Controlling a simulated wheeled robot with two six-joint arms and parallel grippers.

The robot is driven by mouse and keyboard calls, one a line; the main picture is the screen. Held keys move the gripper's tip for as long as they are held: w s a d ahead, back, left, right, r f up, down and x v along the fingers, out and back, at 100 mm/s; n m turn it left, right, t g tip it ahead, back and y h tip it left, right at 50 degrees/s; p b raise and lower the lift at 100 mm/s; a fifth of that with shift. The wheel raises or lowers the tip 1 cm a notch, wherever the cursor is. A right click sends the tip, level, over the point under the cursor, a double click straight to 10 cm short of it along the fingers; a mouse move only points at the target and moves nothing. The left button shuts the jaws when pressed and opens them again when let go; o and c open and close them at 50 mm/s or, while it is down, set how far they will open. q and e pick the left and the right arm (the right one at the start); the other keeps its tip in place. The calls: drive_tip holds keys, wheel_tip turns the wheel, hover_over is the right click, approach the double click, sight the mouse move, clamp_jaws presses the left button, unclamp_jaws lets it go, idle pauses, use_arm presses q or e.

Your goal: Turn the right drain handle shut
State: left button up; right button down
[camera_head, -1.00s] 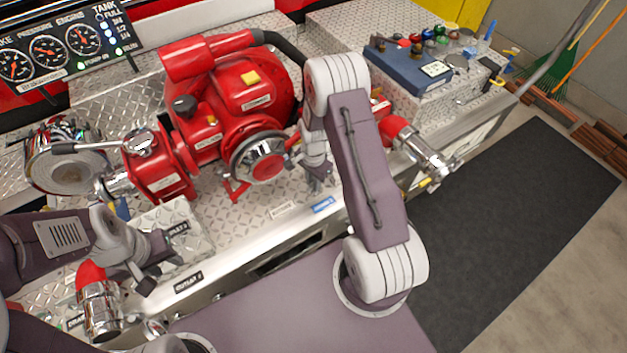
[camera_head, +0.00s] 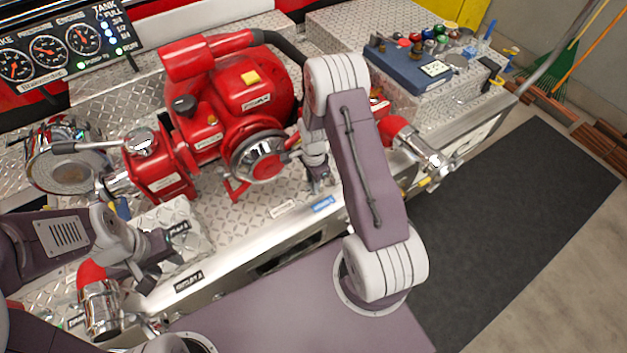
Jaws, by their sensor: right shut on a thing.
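My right gripper (camera_head: 318,183) points down at the right front of the red pump (camera_head: 245,110), just above the diamond-plate deck. Its jaws are shut on a small part that the fingers and my forearm mostly hide. From its place this looks like the right drain handle, but its shape and angle cannot be made out. My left gripper (camera_head: 148,277) is at the lower left, near the deck's front edge and beside a red and chrome outlet (camera_head: 100,305). Its fingers look apart and empty.
A red and chrome outlet (camera_head: 420,150) sticks out to the right of my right arm. A chrome-ended inlet (camera_head: 65,165) is at the left. A blue case (camera_head: 408,68) stands on the raised deck at the back right. The dark floor mat (camera_head: 510,220) is clear.

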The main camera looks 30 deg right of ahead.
drive_tip(key=c, duration=1.5)
unclamp_jaws()
